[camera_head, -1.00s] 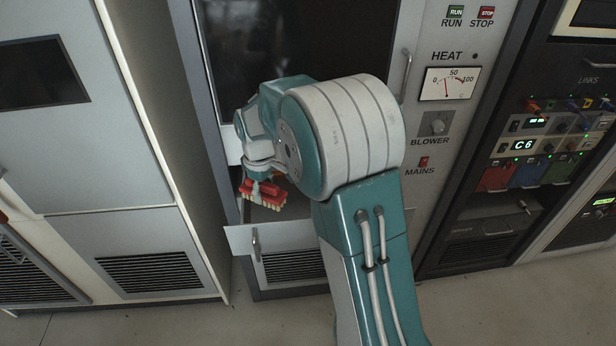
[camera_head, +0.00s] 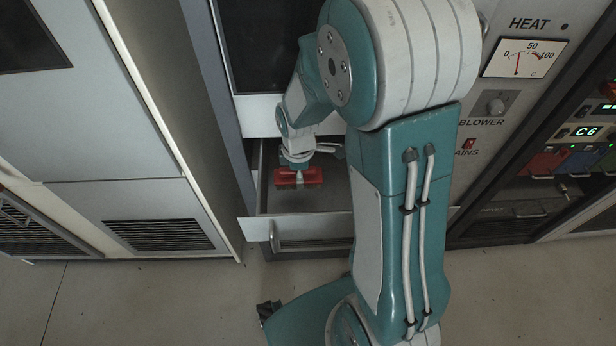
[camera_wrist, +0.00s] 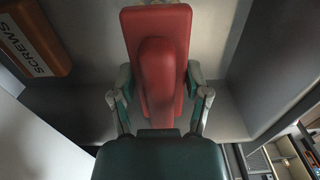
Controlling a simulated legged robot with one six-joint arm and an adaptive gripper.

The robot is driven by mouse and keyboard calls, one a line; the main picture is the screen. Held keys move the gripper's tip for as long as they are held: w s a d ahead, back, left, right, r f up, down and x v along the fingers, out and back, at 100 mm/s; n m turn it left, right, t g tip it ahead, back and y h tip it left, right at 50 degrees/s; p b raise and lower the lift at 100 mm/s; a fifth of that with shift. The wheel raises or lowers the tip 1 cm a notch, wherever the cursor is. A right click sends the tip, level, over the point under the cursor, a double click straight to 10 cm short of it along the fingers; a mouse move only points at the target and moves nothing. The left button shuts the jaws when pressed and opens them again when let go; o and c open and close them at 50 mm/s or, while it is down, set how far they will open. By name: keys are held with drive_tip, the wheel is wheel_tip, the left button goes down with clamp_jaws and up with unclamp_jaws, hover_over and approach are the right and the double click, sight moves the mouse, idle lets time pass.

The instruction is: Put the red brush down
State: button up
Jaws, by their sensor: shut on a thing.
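The red brush (camera_head: 313,176) is held in my gripper (camera_head: 298,174), over or within the open drawer (camera_head: 262,229) of the rack. In the wrist view the brush (camera_wrist: 130,22) shows its red back and raised red handle, with my gripper's fingers (camera_wrist: 161,97) closed on the handle from both sides. The bristles face away from the wrist camera and are hidden there. I cannot tell whether the brush touches the drawer floor.
An orange box marked SCREWS (camera_wrist: 35,40) lies at the left in the wrist view, apart from the brush. The drawer's grey walls are close by. A pale cabinet (camera_head: 100,120) stands left; a heat gauge panel (camera_head: 520,58) stands right.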

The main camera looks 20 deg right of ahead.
sight(302, 193)
drive_tip(key=f, duration=0.2)
drive_tip(key=d+f, duration=0.1)
drive_tip(key=f, duration=0.1)
drive_tip(key=shift+f, duration=0.55)
drive_tip(key=shift+a, duration=0.2)
drive_tip(key=shift+a+f, duration=0.1)
drive_tip(key=shift+f, duration=0.05)
drive_tip(key=o, duration=1.3)
